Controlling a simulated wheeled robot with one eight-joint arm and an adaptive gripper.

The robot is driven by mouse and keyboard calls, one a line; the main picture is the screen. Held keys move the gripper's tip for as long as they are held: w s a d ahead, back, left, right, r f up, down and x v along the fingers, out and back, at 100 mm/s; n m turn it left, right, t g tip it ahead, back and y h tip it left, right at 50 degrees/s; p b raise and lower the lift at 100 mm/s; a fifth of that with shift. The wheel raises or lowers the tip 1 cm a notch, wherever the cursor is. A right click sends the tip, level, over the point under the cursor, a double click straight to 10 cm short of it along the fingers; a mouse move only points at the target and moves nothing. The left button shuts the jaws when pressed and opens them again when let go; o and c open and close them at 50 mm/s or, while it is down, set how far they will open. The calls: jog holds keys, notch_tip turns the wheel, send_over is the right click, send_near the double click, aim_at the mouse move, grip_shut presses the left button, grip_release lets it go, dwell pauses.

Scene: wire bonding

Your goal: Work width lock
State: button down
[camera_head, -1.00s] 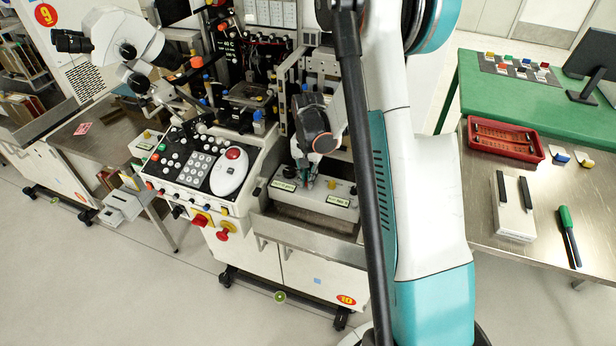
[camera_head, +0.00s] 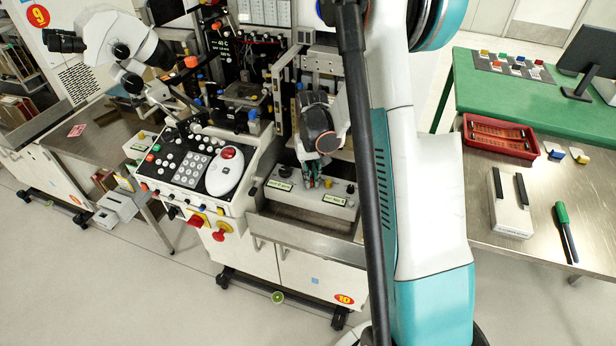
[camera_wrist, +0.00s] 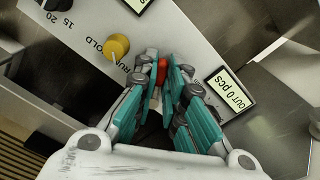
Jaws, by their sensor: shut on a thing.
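The task's lock is not named in the frames. A small red-tipped lever or switch (camera_wrist: 162,70) stands on the pale control panel (camera_wrist: 80,28) in the wrist view. My gripper (camera_wrist: 166,76) is shut on it, with teal-padded fingers on both sides of the red tip. The fingers hide the lower part of the lever. In the head view my gripper (camera_head: 314,178) is at the front panel of the machine numbered 10, between two small displays. The red tip is too small to make out there.
A yellow knob (camera_wrist: 117,46) marked with HOLD sits left of my fingers, and a display (camera_wrist: 231,90) reading "OUT 0 pcs" sits close on the right. The keypad console (camera_head: 190,168) is left of my gripper. A steel table with a red tray (camera_head: 500,136) stands on the right.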

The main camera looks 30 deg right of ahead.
jog(key=shift+s+d+n, duration=0.1)
jog(key=shift+d+n, duration=0.15)
jog(key=shift+n, duration=0.45)
jog(key=shift+s+d+n, duration=0.1)
jog(key=shift+d+n, duration=0.15)
jog(key=shift+n, duration=0.45)
jog(key=c, duration=1.9)
grip_release()
jog(key=shift+c, duration=0.2)
